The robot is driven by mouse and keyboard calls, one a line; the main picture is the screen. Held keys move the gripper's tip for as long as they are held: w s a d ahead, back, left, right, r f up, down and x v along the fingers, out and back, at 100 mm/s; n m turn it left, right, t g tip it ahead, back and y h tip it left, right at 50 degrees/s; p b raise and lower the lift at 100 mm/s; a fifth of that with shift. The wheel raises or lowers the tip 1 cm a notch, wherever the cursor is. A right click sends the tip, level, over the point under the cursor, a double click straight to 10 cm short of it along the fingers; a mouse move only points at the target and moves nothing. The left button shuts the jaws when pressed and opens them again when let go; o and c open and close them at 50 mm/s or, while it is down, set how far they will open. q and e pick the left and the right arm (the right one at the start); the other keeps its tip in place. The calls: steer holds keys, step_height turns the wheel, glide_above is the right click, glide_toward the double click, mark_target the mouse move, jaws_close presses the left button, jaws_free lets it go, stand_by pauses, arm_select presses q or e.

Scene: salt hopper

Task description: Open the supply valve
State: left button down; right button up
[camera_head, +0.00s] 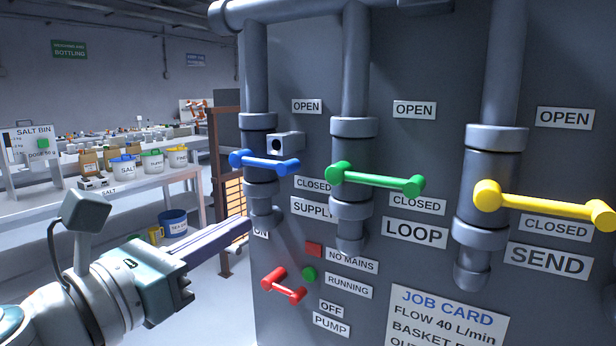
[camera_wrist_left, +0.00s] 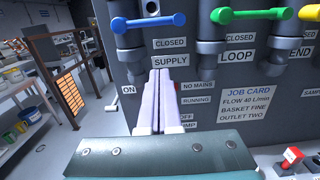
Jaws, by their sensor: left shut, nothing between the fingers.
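The supply valve's blue lever (camera_head: 264,162) lies roughly level across its grey pipe. It points right, just above the CLOSED label (camera_head: 313,184) and below the OPEN label (camera_head: 307,106). The blue lever also shows at the top of the left wrist view (camera_wrist_left: 150,22). My left gripper (camera_head: 246,223) is shut and empty, its long fingers pointing at the panel. Its tips are below the blue lever and apart from it. In the left wrist view the fingers (camera_wrist_left: 160,76) end just under the SUPPLY label (camera_wrist_left: 171,60). My right gripper is not in view.
To the right are the green LOOP lever (camera_head: 375,179) and yellow SEND lever (camera_head: 545,205), both level. A red pump lever (camera_head: 284,285) sits below the supply pipe. A grey block (camera_head: 286,143) juts out just above the blue lever. Shelves with tubs (camera_head: 124,168) stand far left.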

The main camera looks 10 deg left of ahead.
mark_target(265, 162)
arm_select(q)
steer(key=w+r+p, duration=0.1)
steer(key=w+d+r+p, duration=0.1)
steer(key=w, duration=0.1)
steer(key=w+r+p, duration=0.1)
steer(key=r, duration=0.1)
steer(key=shift+w+d+p, duration=0.25)
steer(key=shift+d+p, duration=0.1)
steer(key=shift+p, duration=0.05)
steer(key=shift+a+r, duration=0.1)
